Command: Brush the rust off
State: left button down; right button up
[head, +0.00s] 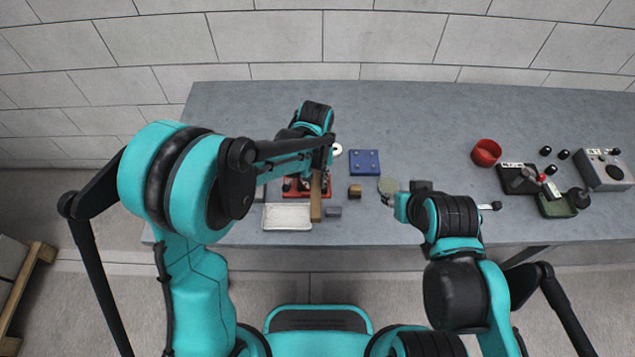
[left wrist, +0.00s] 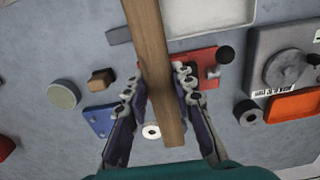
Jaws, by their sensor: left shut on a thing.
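A long wooden bar, seemingly the brush's handle (head: 316,200), lies between the fingers of my left gripper (head: 320,170). In the left wrist view the gripper (left wrist: 158,92) is shut on this bar (left wrist: 152,45), which runs from the top edge down past the fingers. No bristles show. A red plate (left wrist: 205,65) lies under the bar, partly hidden; it also shows in the head view (head: 293,194). I cannot make out rust on any part. My right gripper (head: 392,202) is beside a round greenish disc (head: 389,184); its fingers are too small to read.
A pale tray (head: 287,217) lies left of the bar. A blue plate (head: 364,161), a small brown block (head: 355,191) and a grey block (head: 333,212) lie to the right. A red cup (head: 486,153) and a grey device (head: 605,170) stand farther right. The back of the table is clear.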

aim_at(315, 179)
pick_arm(q)
jog(key=shift+r, duration=0.6)
notch_tip(315, 179, up, 2)
jog(key=shift+r+p, duration=0.1)
jog(key=shift+p, duration=0.85)
jog(key=shift+r, duration=0.1)
jog(key=shift+w, duration=0.1)
